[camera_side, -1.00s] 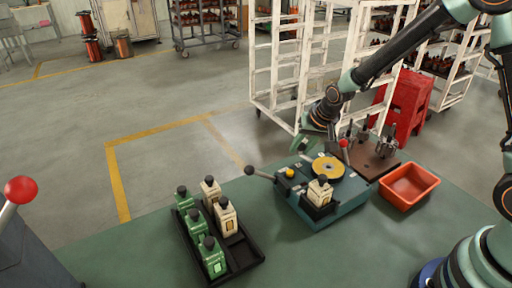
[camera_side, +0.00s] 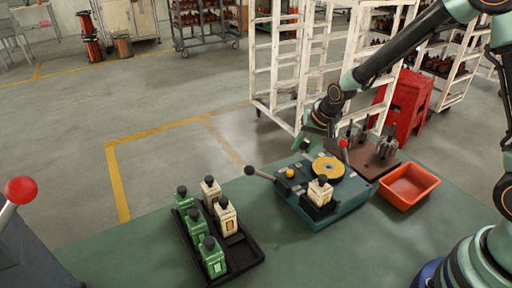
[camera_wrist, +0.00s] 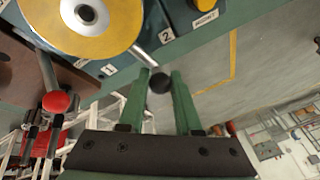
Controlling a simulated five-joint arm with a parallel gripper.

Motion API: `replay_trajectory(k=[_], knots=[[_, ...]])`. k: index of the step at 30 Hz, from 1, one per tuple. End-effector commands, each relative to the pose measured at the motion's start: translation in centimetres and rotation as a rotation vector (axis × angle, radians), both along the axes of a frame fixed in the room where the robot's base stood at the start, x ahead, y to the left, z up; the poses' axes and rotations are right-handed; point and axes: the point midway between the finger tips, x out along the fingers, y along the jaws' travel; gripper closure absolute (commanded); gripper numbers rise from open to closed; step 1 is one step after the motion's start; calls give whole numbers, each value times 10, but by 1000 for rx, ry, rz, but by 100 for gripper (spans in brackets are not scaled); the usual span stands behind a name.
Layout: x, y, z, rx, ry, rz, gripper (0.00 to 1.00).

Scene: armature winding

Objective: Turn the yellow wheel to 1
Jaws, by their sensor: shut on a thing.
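The yellow wheel (camera_side: 328,168) lies flat on the teal machine (camera_side: 340,205) in the side view. It also shows at the upper left of the wrist view (camera_wrist: 62,38), with a metal hub. A thin metal handle runs out from the wheel's rim and ends in a black knob (camera_wrist: 160,84). The handle lies between label 1 (camera_wrist: 108,70) and label 2 (camera_wrist: 167,37). My gripper (camera_wrist: 163,77) is shut on the knob, one green finger on each side. In the side view my gripper (camera_side: 303,145) is at the wheel's far left edge, its fingers hard to make out.
A red-knobbed lever (camera_side: 344,144) rises beside the wheel; a black-knobbed lever (camera_side: 250,171) sticks out left. A yellow button (camera_side: 290,173) and a cream part (camera_side: 320,190) sit on the machine. A black tray (camera_side: 246,249) and an orange bin (camera_side: 409,187) stand nearby.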

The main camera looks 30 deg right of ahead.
Motion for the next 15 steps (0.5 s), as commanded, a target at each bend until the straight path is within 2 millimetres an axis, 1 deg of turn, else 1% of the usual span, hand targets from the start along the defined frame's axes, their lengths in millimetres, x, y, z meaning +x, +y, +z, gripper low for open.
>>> replay_trajectory(k=[1,8,9,11,12,15], knots=[[0,-3,0,5,3,-18,100],[0,-3,0,7,5,-22,100],[0,-3,-1,7,5,-22,64],[0,-3,0,8,4,-22,41],[0,-3,0,7,3,-22,39],[0,-3,0,7,3,-21,39]])
